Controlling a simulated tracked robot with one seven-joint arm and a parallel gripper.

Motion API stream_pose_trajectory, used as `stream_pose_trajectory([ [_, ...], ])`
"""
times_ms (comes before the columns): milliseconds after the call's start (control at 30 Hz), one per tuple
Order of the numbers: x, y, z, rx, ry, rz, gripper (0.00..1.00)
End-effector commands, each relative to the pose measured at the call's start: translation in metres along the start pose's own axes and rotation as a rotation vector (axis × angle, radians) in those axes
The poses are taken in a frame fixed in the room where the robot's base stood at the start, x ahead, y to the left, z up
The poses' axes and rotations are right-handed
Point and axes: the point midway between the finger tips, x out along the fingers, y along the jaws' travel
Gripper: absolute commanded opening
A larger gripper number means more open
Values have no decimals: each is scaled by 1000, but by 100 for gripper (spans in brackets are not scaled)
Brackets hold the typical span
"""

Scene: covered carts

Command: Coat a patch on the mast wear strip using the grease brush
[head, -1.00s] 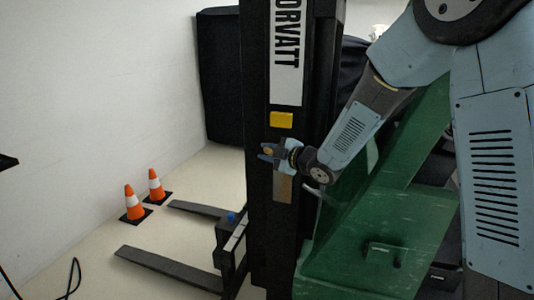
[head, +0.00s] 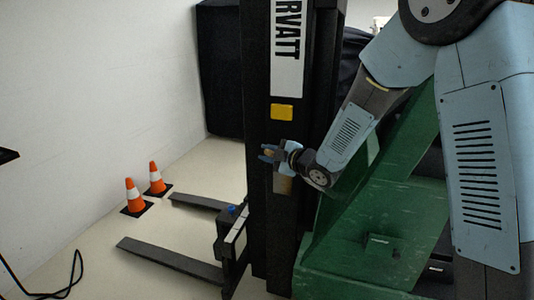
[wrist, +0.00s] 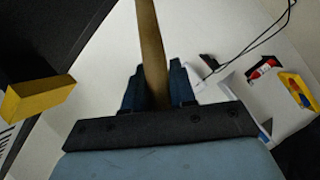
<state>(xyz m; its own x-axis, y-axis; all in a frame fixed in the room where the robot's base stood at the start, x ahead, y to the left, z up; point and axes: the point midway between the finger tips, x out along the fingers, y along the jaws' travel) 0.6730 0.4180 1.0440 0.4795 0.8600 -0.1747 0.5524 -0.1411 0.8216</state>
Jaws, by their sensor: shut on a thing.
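My gripper (head: 269,152) is in front of the black mast (head: 256,215), below a yellow block on it. It is shut on the grease brush, whose wooden handle (wrist: 150,40) stands between the fingers in the wrist view and runs out at the top edge. The brush's bristle end is not seen in either view. A narrow tan-grey strip (head: 282,185), which looks like the wear strip, shows on the mast just below my gripper and is partly covered by it. I cannot tell whether the brush touches it, and no grease shows.
The yellow block (head: 282,112) sticks out from the mast. Two forks (head: 170,261) reach left near the floor, with two orange cones (head: 133,195) beyond. A green frame (head: 370,235) stands close under my arm. A yellow tray (wrist: 296,88) shows right in the wrist view.

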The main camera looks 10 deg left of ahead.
Motion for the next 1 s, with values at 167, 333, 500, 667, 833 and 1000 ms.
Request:
stream_pose_trajectory([
  [167,0,0,2,1,-5,0,0],
  [333,0,-3,4,2,-6,0,0],
  [500,1,-9,9,4,-8,-1,0],
  [667,2,-14,13,4,-10,-1,0],
  [833,3,-19,18,5,-12,0,0],
  [1000,3,-25,23,5,-16,0,0],
])
